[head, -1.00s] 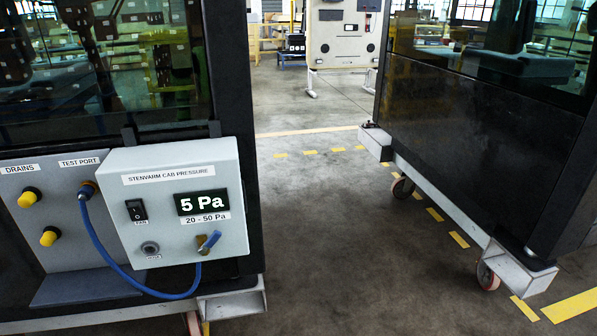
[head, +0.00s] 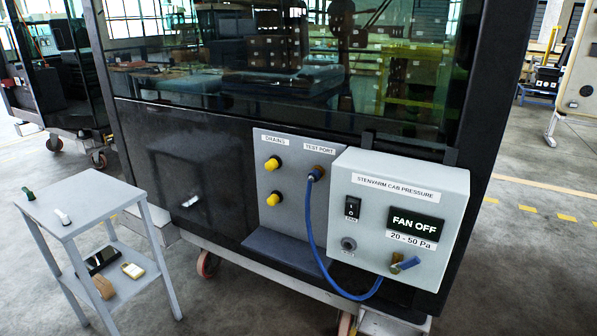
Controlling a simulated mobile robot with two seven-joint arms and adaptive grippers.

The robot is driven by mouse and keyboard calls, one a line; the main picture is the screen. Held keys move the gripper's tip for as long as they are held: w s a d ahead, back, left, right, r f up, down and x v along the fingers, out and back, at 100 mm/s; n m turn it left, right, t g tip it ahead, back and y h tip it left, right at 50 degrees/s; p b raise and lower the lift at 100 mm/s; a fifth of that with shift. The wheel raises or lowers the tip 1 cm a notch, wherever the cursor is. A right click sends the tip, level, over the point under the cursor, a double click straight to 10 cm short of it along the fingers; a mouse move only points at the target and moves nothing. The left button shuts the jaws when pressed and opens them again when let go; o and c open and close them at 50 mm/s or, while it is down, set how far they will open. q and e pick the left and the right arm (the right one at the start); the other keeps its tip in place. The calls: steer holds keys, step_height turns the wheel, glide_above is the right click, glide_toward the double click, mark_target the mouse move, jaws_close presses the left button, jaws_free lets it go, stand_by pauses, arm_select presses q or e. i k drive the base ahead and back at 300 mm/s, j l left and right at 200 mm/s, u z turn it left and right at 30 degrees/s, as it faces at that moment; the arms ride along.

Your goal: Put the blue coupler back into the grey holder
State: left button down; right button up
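The blue coupler (head: 315,174) is on the end of the blue hose (head: 313,240) and sits at the brass fitting under the TEST PORT label on the grey panel. The hose hangs in a loop to the underside of the pressure box (head: 400,175). A round grey socket (head: 348,244) on the box's lower left front looks like the grey holder; nothing blue is in it. Its small label is unreadable. The box display (head: 414,225) reads FAN OFF. A brass valve with a blue lever (head: 405,264) is at the lower right. Neither gripper is in view.
Two yellow caps (head: 272,163) are under the DRAINS label. A grey ledge (head: 285,250) juts out below the panel. A small grey table (head: 95,205) with small items stands at left. Floor is open right of the cab.

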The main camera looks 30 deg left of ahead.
mark_target(315, 174)
steer(key=u, duration=0.9)
